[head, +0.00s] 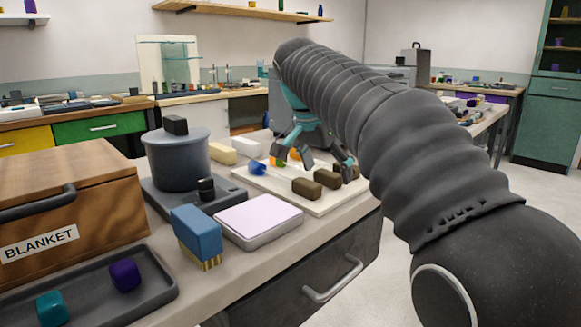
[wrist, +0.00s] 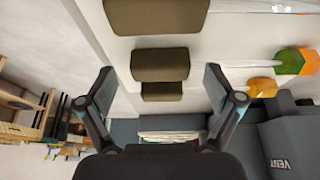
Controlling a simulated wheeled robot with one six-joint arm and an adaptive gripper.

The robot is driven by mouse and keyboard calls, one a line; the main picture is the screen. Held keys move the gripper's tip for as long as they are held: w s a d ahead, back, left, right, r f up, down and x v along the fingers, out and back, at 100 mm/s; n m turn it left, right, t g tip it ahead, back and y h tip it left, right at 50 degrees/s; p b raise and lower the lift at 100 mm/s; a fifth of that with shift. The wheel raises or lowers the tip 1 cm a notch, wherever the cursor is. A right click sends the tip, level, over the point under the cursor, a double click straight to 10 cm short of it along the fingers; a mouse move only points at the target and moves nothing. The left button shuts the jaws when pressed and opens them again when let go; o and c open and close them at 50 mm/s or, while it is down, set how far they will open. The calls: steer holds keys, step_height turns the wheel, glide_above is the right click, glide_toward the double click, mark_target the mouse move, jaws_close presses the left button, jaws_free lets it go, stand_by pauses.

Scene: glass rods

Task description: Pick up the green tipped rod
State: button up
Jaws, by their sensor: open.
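In the wrist view, a green tip (wrist: 308,63) shows at the right edge, right against an orange face (wrist: 289,60). A thin, clear rod (wrist: 238,67) runs left from there toward the brown blocks and is hard to see. My gripper (wrist: 158,76) is open, with its fingers apart over the brown block (wrist: 160,64) and nothing between them. In the head view my gripper (head: 318,157) hangs over the white board (head: 290,202), behind the brown blocks (head: 307,187). I cannot make out the green tip there; my fingers partly hide that area.
A blue tip (head: 257,167) and an orange tip (head: 278,161) show left of my fingers. A yellow-orange tip (wrist: 262,87) lies near the green one. A grey pot (head: 178,160), blue brush (head: 197,236) and pale pad (head: 258,217) crowd the counter to the left.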

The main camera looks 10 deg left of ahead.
steer(key=c, duration=1.3)
steer(key=shift+o, duration=0.2)
